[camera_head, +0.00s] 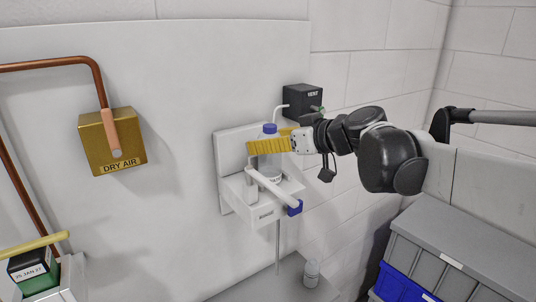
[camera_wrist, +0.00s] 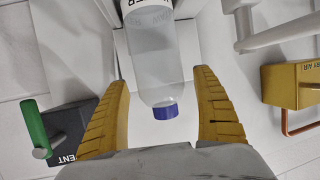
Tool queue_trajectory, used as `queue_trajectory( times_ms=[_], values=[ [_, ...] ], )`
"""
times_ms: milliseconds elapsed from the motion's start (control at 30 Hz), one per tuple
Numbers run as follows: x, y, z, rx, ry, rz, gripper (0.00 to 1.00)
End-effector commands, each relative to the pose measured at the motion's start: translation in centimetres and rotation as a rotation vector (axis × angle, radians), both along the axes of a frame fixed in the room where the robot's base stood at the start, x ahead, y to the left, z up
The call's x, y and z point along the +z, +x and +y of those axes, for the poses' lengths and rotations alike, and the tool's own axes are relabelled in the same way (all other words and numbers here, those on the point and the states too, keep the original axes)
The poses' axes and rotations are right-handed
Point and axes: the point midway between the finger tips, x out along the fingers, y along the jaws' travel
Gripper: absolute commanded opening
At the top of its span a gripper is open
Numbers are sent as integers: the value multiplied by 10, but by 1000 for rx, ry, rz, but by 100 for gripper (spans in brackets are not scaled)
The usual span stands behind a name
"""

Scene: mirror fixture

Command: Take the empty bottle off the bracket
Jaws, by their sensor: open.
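The bottle (camera_head: 270,160) is clear with a blue cap and stands in the white bracket (camera_head: 262,212) on the wall panel. A white bar with a blue end (camera_head: 293,208) crosses in front of the bottle's lower part. My gripper (camera_head: 256,146) has yellow fingers at the height of the bottle's upper body, coming from the right. In the wrist view my gripper (camera_wrist: 164,98) is open, with one finger on each side of the bottle (camera_wrist: 155,60). Gaps show between the fingers and the bottle. The bottle looks empty; its lower end is cut off in the wrist view.
A black VENT box (camera_head: 303,101) with a green handle (camera_wrist: 33,125) is close behind my gripper. A brass DRY AIR box (camera_head: 112,140) with copper pipe is on the left. A small bottle (camera_head: 311,273) stands below right. Grey and blue crates (camera_head: 455,255) fill the lower right.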

Motion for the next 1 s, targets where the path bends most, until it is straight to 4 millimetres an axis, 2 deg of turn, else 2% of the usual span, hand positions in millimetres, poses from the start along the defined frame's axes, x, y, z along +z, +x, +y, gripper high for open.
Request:
queue_trajectory(
  times_ms=[200, 367, 400, 767, 867, 1000],
  values=[
    [-1, 0, 0, 0, 0, 0, 76],
    [-1, 0, 0, 0, 0, 0, 27],
    [-1, 0, 0, 0, 0, 0, 22],
    [3, 0, 0, 0, -1, 0, 21],
    [10, 0, 0, 0, -1, 0, 21],
    [30, 0, 0, 0, 0, 0, 21]
  ],
)
